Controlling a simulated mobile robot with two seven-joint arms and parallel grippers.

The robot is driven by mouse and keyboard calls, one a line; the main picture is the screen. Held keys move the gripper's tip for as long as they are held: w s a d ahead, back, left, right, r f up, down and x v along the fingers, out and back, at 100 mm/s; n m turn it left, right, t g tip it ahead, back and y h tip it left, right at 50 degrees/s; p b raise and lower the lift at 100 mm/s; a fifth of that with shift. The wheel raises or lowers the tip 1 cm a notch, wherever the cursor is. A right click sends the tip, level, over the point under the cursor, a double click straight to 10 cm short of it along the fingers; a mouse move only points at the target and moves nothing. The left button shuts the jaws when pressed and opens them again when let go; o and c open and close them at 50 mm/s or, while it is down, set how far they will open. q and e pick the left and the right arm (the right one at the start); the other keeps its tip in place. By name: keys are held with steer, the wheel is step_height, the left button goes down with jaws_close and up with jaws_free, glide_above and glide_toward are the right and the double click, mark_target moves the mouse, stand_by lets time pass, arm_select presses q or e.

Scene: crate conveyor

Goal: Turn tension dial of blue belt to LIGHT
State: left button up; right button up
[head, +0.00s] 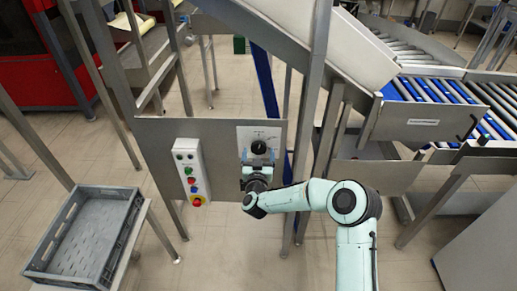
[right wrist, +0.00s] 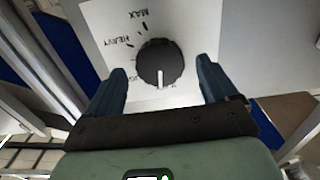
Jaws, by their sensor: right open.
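The tension dial (head: 258,147) is a round black knob on a white plate (head: 246,133) fixed to a grey metal panel. A blue belt (head: 265,85) runs behind the frame above it. In the right wrist view the dial (right wrist: 160,63) has a white pointer toward the picture's bottom. The words MAX and HEAVY show tilted at its upper left; lower labels are partly hidden or too small to read. My right gripper (head: 258,163) is in front of the dial. Its two blue fingers (right wrist: 163,75) are open, one on each side of the knob, apart from it. My left gripper is not in view.
A control box (head: 189,172) with coloured buttons is on the panel left of the dial. A steel post (head: 313,110) stands right of it. A grey crate (head: 125,200) is at lower left. A roller conveyor (head: 440,92) is at upper right.

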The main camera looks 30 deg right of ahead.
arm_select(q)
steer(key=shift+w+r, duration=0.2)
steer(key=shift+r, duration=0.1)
arm_select(e)
steer(key=shift+x, duration=0.9)
steer(key=shift+c, duration=0.3)
steer(key=c, duration=1)
steer(key=m+b, duration=0.2)
steer(key=b, duration=0.1)
steer(key=m+b, duration=0.2)
steer(key=b, duration=0.2)
steer(key=shift+f+m+b, duration=0.2)
steer(key=shift+m+b, duration=0.1)
steer(key=m+b, duration=0.2)
steer(key=b, duration=0.1)
arm_select(q)
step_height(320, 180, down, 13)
steer(key=b, duration=0.3)
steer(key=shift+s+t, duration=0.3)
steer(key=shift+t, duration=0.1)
arm_select(e)
steer(key=shift+r+m, duration=0.1)
steer(key=shift+m, duration=1.7)
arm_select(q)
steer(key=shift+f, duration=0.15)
